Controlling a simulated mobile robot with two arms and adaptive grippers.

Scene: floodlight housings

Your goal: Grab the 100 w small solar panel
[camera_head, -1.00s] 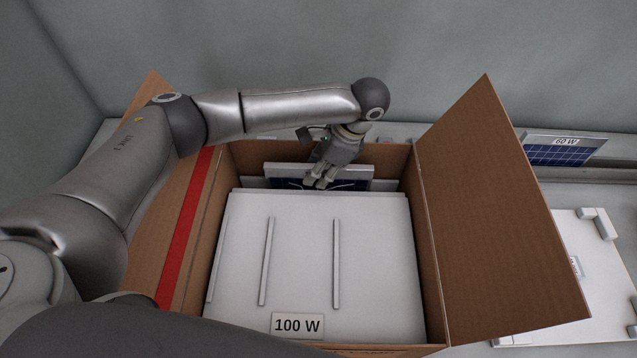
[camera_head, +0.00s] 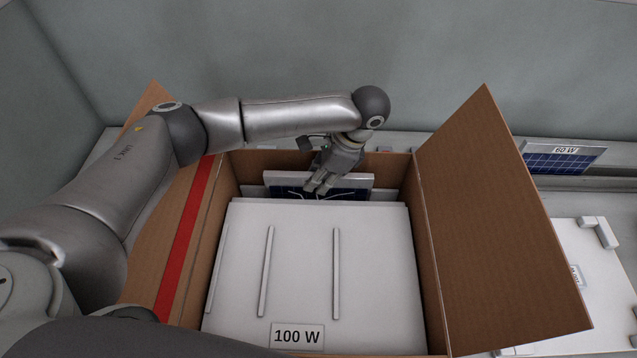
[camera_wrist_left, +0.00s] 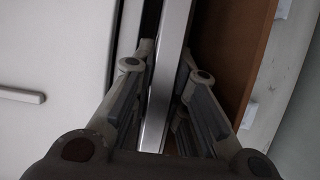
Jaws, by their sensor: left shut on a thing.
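The small solar panel (camera_head: 278,186) stands upright at the back inside the open cardboard box, a dark blue face with a pale frame. Its lower part is hidden behind a large white part labelled 100 W. My left gripper (camera_head: 318,188) reaches down over the panel's top edge and is shut on it. In the left wrist view the panel's frame edge (camera_wrist_left: 165,75) runs between the two fingers. My right gripper does not show.
The cardboard box (camera_head: 505,225) has its side flaps spread open. The white part (camera_head: 300,255) with raised strips fills most of it. Outside on the right are a 60 W solar panel (camera_head: 565,158) and a white housing piece (camera_head: 545,260) on the table.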

